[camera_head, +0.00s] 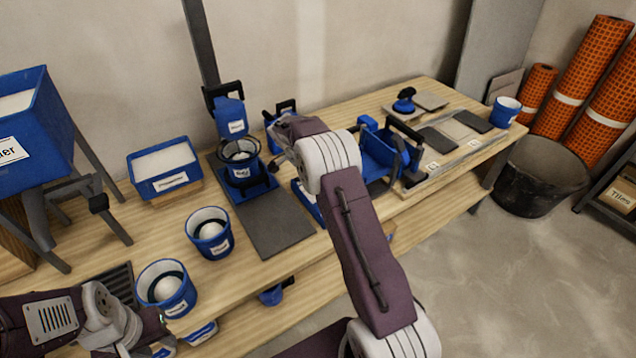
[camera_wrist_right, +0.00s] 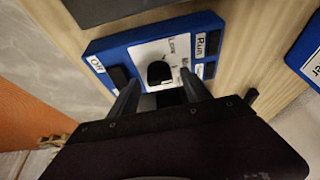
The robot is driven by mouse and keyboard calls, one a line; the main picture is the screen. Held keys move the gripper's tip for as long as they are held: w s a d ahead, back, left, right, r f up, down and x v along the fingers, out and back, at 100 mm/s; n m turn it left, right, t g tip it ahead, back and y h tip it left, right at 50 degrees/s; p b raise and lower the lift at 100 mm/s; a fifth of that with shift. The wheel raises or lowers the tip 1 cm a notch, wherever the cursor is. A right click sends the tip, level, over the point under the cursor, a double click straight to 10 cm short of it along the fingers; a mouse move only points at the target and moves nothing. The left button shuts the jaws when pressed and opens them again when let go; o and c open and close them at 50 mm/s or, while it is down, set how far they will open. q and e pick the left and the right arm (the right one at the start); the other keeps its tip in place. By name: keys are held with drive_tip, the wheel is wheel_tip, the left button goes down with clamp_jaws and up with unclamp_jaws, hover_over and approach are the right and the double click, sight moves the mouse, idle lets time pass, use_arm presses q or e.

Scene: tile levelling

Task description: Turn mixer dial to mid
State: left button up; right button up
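The mixer's control box, a blue frame with a white face plate (camera_wrist_right: 150,52), shows in the right wrist view. A black dial (camera_wrist_right: 160,72) sits on the plate with a Low label above it; I cannot tell which mark it points to. My right gripper (camera_wrist_right: 160,80) has its two dark fingers apart, one at each side of the dial, with visible gaps. In the head view my right arm hides most of the box. The mixer (camera_head: 230,117) stands over a bucket (camera_head: 240,158) behind it. My left gripper (camera_head: 135,345) is at the lower left, its fingers unclear.
Off (camera_wrist_right: 97,63) and Run (camera_wrist_right: 208,44) labels and a dark button flank the dial. Two blue buckets (camera_head: 222,245) (camera_head: 182,309) and a blue bin (camera_head: 180,190) stand on the wooden bench left of my right arm. A tile area with grey tiles (camera_head: 437,140) lies at the right.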

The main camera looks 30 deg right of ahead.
drive_tip(key=p+v, duration=0.2)
drive_tip(key=v, duration=0.7)
